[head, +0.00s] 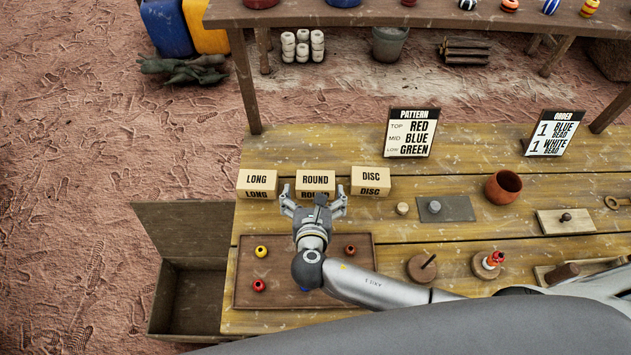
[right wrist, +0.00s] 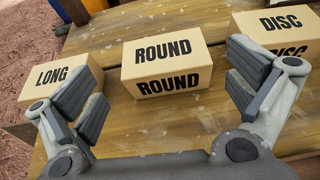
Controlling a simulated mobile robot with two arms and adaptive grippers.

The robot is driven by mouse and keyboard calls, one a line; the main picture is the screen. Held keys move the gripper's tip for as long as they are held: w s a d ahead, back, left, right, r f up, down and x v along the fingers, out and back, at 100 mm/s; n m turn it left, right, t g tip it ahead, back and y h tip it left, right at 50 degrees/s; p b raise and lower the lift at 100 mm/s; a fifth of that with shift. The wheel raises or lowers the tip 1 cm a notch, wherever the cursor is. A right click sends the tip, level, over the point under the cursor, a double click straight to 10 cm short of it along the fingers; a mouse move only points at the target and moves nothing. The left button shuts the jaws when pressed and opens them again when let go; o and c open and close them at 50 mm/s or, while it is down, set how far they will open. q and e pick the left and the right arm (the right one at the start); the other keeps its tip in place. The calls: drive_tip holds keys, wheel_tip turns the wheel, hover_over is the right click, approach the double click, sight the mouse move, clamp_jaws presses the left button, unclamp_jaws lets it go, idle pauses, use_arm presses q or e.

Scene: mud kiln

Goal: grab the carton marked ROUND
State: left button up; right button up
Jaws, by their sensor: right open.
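The tan carton marked ROUND (head: 315,181) stands on the wooden table between the LONG carton (head: 257,182) and the DISC carton (head: 370,179). My right gripper (head: 314,197) is open and empty, just in front of the ROUND carton, with its fingers spread toward it. In the right wrist view the ROUND carton (right wrist: 165,66) sits ahead, centred between the open fingers. The left fingers partly cover the LONG carton (right wrist: 57,78) in that view, and the right ones reach near the DISC carton (right wrist: 280,38). My left gripper is not in view.
A brown tray (head: 243,290) with several beads lies below my right arm. A clay pot (head: 503,186), a grey plate (head: 458,207) and wooden pegs stand to the right. PATTERN (head: 411,132) and ORDER (head: 553,133) signs stand behind. An open bin (head: 160,285) is at the table's left.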

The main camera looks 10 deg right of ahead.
sight(315, 184)
drive_tip(key=shift+w+d+f, duration=0.1)
drive_tip(key=shift+w+f, duration=0.05)
drive_tip(key=shift+w, duration=0.05)
drive_tip(key=shift+x, duration=0.8)
drive_tip(key=x, duration=0.1)
drive_tip(key=p+x, duration=0.1)
drive_tip(key=x, duration=0.1)
drive_tip(key=shift+s+d+f, duration=0.1)
drive_tip(key=shift+f, duration=0.3)
drive_tip(key=shift+c, duration=0.3)
drive_tip(key=c, duration=0.9)
use_arm(q)
drive_tip(key=shift+w+d+r, duration=0.15)
drive_tip(key=shift+w+r, duration=0.1)
drive_tip(key=shift+w, duration=0.25)
drive_tip(key=shift+w+d+r, duration=0.1)
drive_tip(key=shift+w+r, duration=0.15)
drive_tip(key=shift+w, duration=0.25)
